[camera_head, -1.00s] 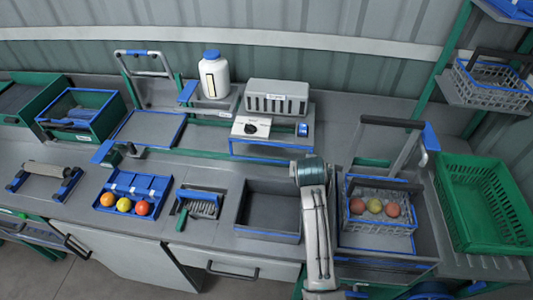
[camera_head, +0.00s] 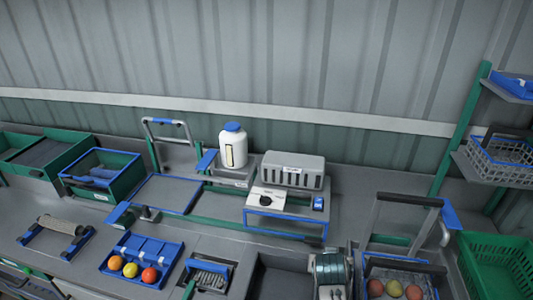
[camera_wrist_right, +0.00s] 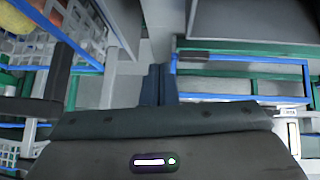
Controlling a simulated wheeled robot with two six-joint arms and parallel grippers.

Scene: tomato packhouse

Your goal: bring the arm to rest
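My right arm (camera_head: 331,275) comes up from the bottom edge in the head view, between the dark open bin and the tomato basket. Its gripper is hidden there. In the right wrist view my right gripper (camera_wrist_right: 159,72) shows as two dark blue fingers side by side, with no visible gap and nothing seen between them. The wire basket with tomatoes (camera_wrist_right: 94,28) is at the upper left of that view, apart from the fingers. My left arm and gripper are in neither current view.
A grey open bin (camera_head: 270,285) is left of my arm. A wire basket (camera_head: 415,269) with tomatoes is to its right. A blue tray (camera_head: 155,246) holds three fruits. A white bottle (camera_head: 233,150) and a grey slotted box (camera_head: 293,172) stand behind. A green crate (camera_head: 490,262) is far right.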

